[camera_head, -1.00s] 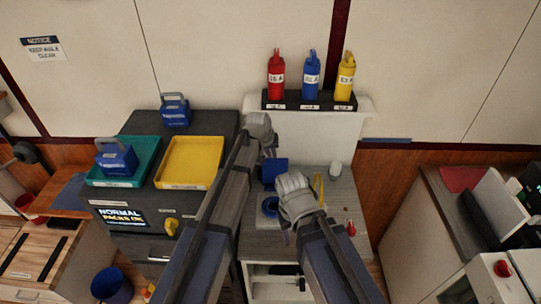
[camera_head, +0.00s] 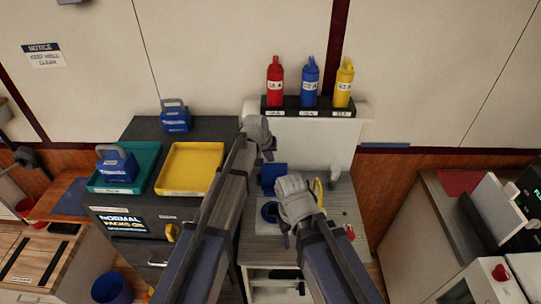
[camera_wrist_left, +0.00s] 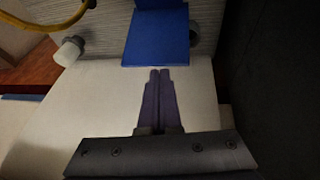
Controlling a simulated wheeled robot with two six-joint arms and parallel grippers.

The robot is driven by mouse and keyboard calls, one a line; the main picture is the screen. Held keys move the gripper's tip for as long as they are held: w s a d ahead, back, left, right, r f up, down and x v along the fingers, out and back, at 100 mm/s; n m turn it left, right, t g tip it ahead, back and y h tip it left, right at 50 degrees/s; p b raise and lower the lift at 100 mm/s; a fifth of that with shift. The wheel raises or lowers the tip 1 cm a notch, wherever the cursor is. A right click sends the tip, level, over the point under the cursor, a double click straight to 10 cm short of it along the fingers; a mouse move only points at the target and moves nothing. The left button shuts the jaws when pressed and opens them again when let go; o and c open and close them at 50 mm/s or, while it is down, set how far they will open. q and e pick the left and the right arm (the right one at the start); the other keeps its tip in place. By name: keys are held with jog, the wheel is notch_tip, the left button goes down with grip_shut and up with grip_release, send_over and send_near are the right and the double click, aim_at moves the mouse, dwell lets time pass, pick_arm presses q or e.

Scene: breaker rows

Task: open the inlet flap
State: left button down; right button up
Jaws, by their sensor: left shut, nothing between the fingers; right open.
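A blue square flap (camera_head: 273,174) stands at the back of the grey work surface, below the white panel (camera_head: 303,137); I take it for the inlet flap. In the left wrist view the blue plate (camera_wrist_left: 157,38) lies just beyond my left fingertips. My left gripper (camera_head: 267,155) is shut and empty; its fingers (camera_wrist_left: 160,74) show over the white panel, with a small gap to the plate's near edge.
Red, blue and yellow bottles stand on a black rack (camera_head: 308,110). A yellow tray (camera_head: 190,168) is at left.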

pick_arm(q)
jog(key=w+p+v, duration=0.1)
jog(key=p+v, duration=0.9)
jog(key=v, duration=0.2)
jog(key=shift+w+a+r, duration=0.2)
jog(key=shift+a+r, duration=0.1)
jog(key=shift+a, duration=0.1)
pick_arm(e)
notch_tip(320, 180, up, 12)
jog(key=shift+s+a+f, duration=0.15)
jog(key=shift+s+f, duration=0.05)
jog(key=shift+f, duration=0.05)
pick_arm(q)
jog(key=s+f+m+g+y+b, duration=0.1)
jog(key=s+f+b, duration=0.4)
jog(key=s, duration=0.4)
jog(key=s+a+f+m+g+y+b, duration=0.1)
jog(key=s+f+b, duration=0.4)
jog(key=s, duration=0.5)
jog(key=s+f+m+g+y+b, duration=0.1)
jog(key=s+f+b, duration=0.4)
jog(key=s, duration=0.5)
jog(key=shift+s+a+f+g, duration=0.25)
jog(key=shift+f+g, duration=0.55)
jog(key=shift+f, duration=0.15)
pick_arm(e)
notch_tip(320, 180, down, 15)
